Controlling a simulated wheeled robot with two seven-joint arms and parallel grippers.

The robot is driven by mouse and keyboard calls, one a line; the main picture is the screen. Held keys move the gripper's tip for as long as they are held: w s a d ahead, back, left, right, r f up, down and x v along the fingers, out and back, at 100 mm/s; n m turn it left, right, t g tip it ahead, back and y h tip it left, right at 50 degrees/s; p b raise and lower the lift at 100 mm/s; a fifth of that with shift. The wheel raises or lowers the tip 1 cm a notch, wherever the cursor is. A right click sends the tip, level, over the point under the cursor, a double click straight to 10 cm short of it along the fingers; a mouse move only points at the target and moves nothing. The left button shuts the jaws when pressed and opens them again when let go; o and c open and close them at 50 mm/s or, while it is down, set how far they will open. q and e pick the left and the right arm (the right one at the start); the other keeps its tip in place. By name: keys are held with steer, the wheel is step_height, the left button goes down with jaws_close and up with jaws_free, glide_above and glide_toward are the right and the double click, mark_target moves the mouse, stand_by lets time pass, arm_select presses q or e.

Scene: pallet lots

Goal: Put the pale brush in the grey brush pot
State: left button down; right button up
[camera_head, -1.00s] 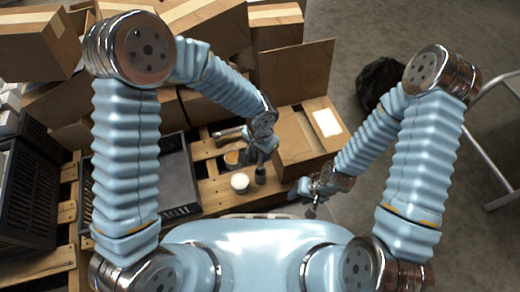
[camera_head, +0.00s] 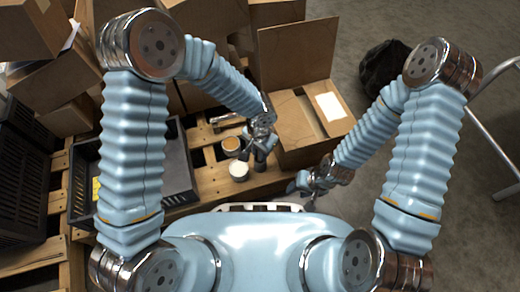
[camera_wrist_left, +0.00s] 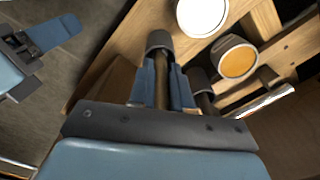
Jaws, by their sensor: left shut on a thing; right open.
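My left gripper (camera_wrist_left: 165,88) is shut on a slim brown-handled thing with a dark grey cylindrical end (camera_wrist_left: 158,42), likely the brush. In the head view my left gripper (camera_head: 263,148) is over the pallet, right of the two jars. A second dark cylinder (camera_wrist_left: 200,78) stands close beside the held thing; I cannot tell whether it is the grey pot. A white round jar (camera_wrist_left: 202,14) and an orange-topped jar (camera_wrist_left: 238,62) stand beyond the fingers. My right gripper (camera_head: 307,193) is open and empty by the pallet's front edge.
An open cardboard box (camera_head: 300,150) stands right of my left gripper. A black crate (camera_head: 182,203) lies to the left. A shiny rod-like thing (camera_wrist_left: 262,103) lies by the jars. Cartons fill the back. Bare floor (camera_head: 400,270) is at right.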

arm_select(q)
steer(key=c, duration=1)
jaws_free()
steer(key=shift+f+b, duration=0.1)
steer(key=shift+b, duration=0.2)
steer(key=shift+s, duration=0.1)
